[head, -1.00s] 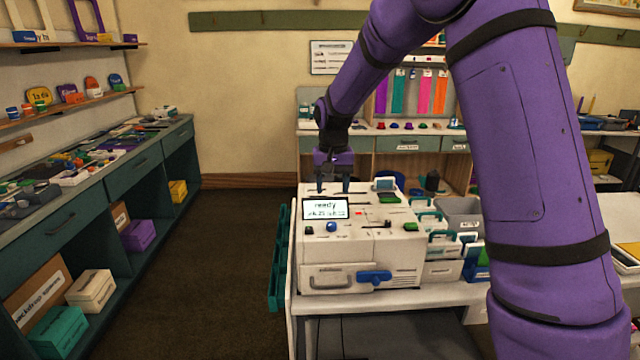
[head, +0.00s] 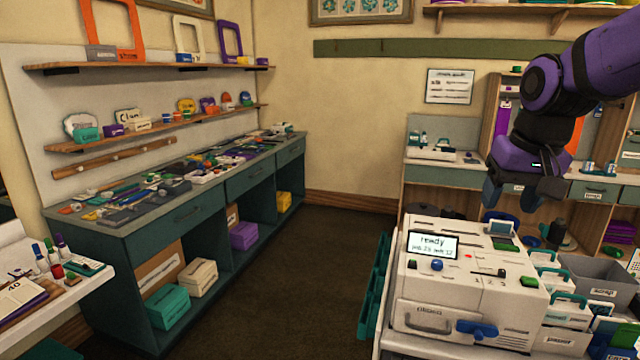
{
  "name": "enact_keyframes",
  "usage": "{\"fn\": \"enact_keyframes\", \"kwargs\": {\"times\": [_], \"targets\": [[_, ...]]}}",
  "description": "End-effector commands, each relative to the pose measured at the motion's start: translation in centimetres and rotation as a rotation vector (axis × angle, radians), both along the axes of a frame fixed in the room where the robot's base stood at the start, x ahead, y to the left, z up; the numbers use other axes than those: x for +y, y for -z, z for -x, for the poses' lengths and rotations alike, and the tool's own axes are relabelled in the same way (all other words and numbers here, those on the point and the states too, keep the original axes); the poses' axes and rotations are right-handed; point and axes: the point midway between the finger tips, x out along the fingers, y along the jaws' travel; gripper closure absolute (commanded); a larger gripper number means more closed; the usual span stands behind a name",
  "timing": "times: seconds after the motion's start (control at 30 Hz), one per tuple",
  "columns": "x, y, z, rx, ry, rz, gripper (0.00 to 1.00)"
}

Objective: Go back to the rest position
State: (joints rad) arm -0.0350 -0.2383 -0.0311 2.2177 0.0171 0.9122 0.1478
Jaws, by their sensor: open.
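My gripper (head: 524,200) hangs at the right of the head view, below my purple arm. Its dark blue fingers point down and stand apart, with nothing seen between them. It is above the back of a white machine (head: 440,310). Much of my arm lies outside the picture at the upper right.
A long teal counter (head: 130,240) crowded with small items runs along the left wall under two shelves (head: 150,66). A grey bin (head: 598,272) and card holders stand right of the machine. The dark floor (head: 310,250) between counter and machine is clear.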

Motion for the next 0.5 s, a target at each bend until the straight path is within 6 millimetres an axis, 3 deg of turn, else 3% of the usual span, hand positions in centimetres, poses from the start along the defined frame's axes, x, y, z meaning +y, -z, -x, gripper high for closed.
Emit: {"fn": "enact_keyframes", "kwargs": {"times": [0.03,0.23,0.5], "targets": [[-0.1,-0.6,1.7,-0.022,-0.010,0.003,0.43],[-0.1,-1.4,7.5,-0.091,-0.056,0.022,0.43],[-0.1,-0.9,14.3,-0.177,-0.112,0.054,0.43]]}}
